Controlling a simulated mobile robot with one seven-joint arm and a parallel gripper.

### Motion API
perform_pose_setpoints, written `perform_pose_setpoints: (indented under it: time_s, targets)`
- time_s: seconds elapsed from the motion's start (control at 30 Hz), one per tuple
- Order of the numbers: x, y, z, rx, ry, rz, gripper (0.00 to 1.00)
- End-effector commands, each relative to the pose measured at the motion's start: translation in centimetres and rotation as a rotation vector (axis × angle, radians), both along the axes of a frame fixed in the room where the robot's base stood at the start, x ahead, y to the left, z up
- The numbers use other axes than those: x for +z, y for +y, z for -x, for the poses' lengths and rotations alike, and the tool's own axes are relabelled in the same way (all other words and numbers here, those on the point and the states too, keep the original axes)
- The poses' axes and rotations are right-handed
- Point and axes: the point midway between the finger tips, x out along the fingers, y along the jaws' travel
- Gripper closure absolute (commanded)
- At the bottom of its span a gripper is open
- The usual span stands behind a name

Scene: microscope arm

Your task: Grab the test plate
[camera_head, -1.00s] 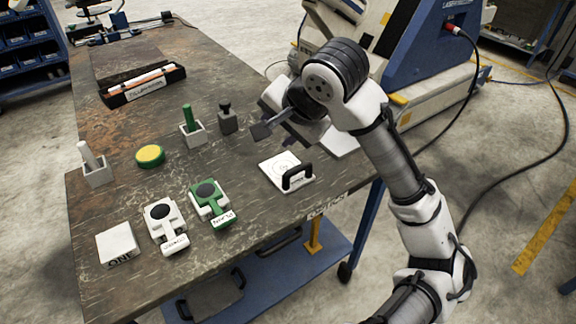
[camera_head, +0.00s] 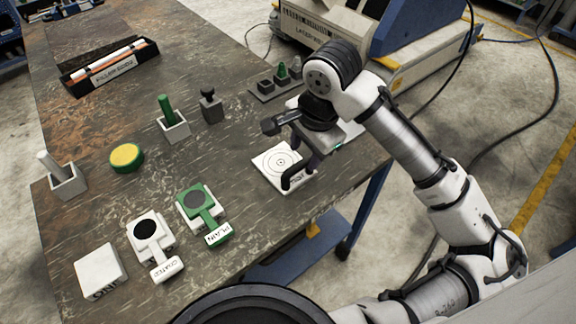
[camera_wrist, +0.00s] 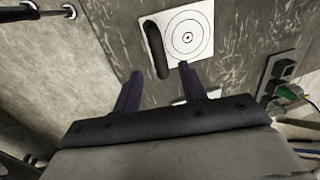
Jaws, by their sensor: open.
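The test plate (camera_head: 272,158) is a white square with concentric circles and a black upright handle (camera_head: 297,176), lying flat on the table near its right edge. In the wrist view the plate (camera_wrist: 200,50) is at the top centre, its dark handle (camera_wrist: 155,48) along its left side. My gripper (camera_wrist: 160,71) is open and empty, its two dark fingers apart. The handle's lower end appears between the fingertips in that picture; I cannot tell the height gap. In the head view my gripper hangs just above and behind the plate, its fingers partly hidden by my wrist.
Plates marked PLAIN (camera_head: 199,207) and COATED (camera_head: 147,233) lie to the left, with a white block (camera_head: 100,268). Stamps in holders, a yellow disc (camera_head: 127,157) and a small dark rack (camera_head: 268,90) stand farther back. A blue-grey machine (camera_head: 400,30) is beyond the table.

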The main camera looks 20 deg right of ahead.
Motion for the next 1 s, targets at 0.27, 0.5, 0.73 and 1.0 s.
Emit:
perform_pose_setpoints:
  time_s: [0.27, 0.5, 0.73, 1.0]
  targets:
    - [-1.9, 0.2, -0.3, 0.001, 0.0, 0.001, 0.58]
    - [-5.2, 0.6, -0.8, 0.0, -0.001, -0.001, 0.58]
    - [-6.2, 0.6, -1.0, 0.002, -0.003, -0.001, 0.58]
    - [-6.1, 0.6, -1.0, 0.002, -0.003, 0.0, 0.78]
